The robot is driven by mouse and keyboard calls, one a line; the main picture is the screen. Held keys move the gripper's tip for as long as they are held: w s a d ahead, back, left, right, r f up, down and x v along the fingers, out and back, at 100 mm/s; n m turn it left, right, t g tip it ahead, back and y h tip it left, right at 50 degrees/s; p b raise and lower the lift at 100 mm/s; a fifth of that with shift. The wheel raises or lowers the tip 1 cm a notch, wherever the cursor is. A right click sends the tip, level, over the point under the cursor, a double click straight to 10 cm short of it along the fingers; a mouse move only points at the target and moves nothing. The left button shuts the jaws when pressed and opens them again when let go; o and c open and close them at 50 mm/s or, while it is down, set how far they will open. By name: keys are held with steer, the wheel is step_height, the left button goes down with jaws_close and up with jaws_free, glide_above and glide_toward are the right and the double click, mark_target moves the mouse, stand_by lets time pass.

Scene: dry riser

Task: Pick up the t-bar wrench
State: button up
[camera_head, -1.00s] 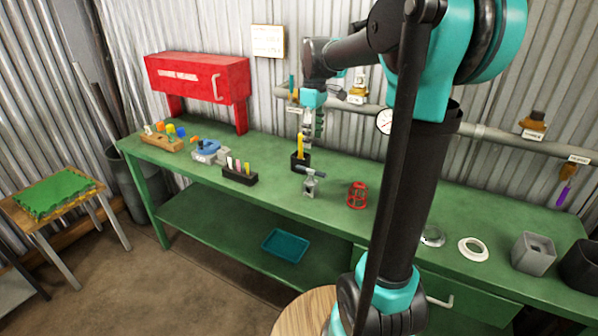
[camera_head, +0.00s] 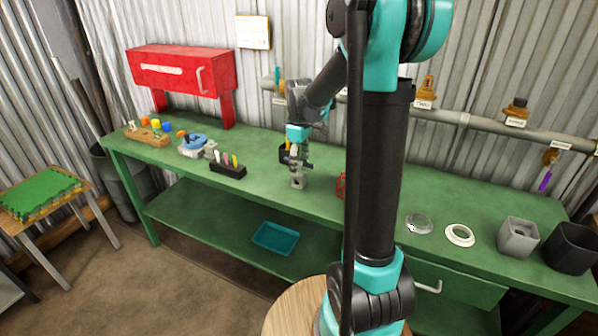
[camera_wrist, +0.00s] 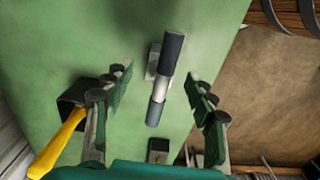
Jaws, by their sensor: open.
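The t-bar wrench (camera_wrist: 162,88) has a crossbar with dark grips at both ends and a bright metal middle. It sits upright on a small grey block (camera_wrist: 153,62) on the green bench. In the wrist view its bar lies between the two fingers of my gripper (camera_wrist: 161,92), with a gap on each side. My gripper is open and touches nothing that I can see. In the head view my gripper (camera_head: 297,150) is just above the wrench and hides much of it; the grey block (camera_head: 297,181) shows below.
A black holder (camera_wrist: 72,112) with a yellow-handled tool (camera_wrist: 58,150) stands close to my left finger. A red cage-like part (camera_head: 342,186) stands to the right, partly behind my arm. A black marker rack (camera_head: 228,171) is at the left. The bench front edge is near.

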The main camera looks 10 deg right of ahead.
steer(key=shift+f, duration=1.8)
jaws_close()
